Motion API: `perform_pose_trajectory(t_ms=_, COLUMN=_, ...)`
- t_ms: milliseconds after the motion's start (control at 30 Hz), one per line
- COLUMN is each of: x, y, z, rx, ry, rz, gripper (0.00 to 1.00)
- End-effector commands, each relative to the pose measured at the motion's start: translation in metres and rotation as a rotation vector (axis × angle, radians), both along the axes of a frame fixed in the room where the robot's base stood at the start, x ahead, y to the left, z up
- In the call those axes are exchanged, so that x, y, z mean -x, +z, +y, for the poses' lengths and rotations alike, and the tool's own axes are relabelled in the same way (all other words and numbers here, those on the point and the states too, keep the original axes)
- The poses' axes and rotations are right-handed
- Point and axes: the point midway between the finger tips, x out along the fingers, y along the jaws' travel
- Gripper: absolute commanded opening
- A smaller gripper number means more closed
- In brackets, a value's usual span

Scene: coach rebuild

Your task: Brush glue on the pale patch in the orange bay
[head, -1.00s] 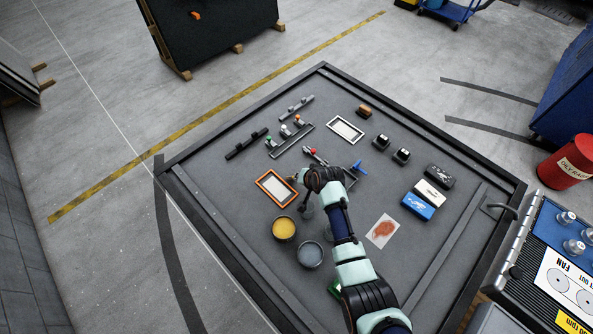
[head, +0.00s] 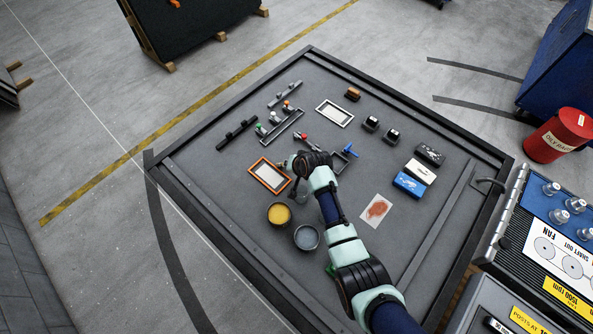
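The orange bay is an orange-rimmed rectangular frame (head: 286,186) left of the middle of the dark bench, in the head view. The pale patch (head: 269,176) fills its inside and looks plain and whitish. My gripper (head: 298,178) is just right of the bay, pointing down, beside its right edge in the picture. Its fingers are small and partly hidden by my wrist, so I cannot tell whether they are open or hold a brush. A pot with yellow contents (head: 279,213) and a pot with grey contents (head: 307,238) stand below the bay.
A white-rimmed frame (head: 334,103) and a dark-rimmed frame lie farther back. A red-tipped tool (head: 302,137), a blue clamp (head: 349,151), small blocks and a card with a reddish smear (head: 376,210) lie around my arm. A raised rim (head: 213,114) borders the bench.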

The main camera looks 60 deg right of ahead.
Motion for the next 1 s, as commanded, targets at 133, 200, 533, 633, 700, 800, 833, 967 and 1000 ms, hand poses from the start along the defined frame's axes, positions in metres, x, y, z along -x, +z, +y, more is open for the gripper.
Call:
perform_pose_trajectory(t_ms=133, x=-0.013, y=-0.003, z=-0.004, rx=0.000, ry=0.000, rz=0.000, gripper=0.00)
perform_pose_trajectory(t_ms=200, x=-0.020, y=-0.004, z=-0.006, rx=0.000, ry=0.001, rz=0.000, gripper=0.00)
perform_pose_trajectory(t_ms=533, x=-0.049, y=-0.005, z=-0.014, rx=0.000, ry=0.002, rz=0.001, gripper=0.00)
perform_pose_trajectory(t_ms=633, x=-0.058, y=-0.004, z=-0.016, rx=0.000, ry=0.002, rz=0.001, gripper=0.00)
perform_pose_trajectory(t_ms=700, x=-0.064, y=-0.005, z=-0.018, rx=0.000, ry=0.002, rz=0.001, gripper=0.00)
perform_pose_trajectory(t_ms=800, x=-0.072, y=-0.005, z=-0.020, rx=0.001, ry=0.003, rz=0.001, gripper=0.00)
perform_pose_trajectory(t_ms=833, x=-0.073, y=0.003, z=-0.020, rx=0.000, ry=0.002, rz=0.001, gripper=0.00)
perform_pose_trajectory(t_ms=967, x=-0.073, y=0.032, z=-0.018, rx=0.003, ry=0.005, rz=-0.002, gripper=0.00)
perform_pose_trajectory(t_ms=1000, x=-0.073, y=0.033, z=-0.017, rx=0.000, ry=0.006, rz=0.000, gripper=0.00)
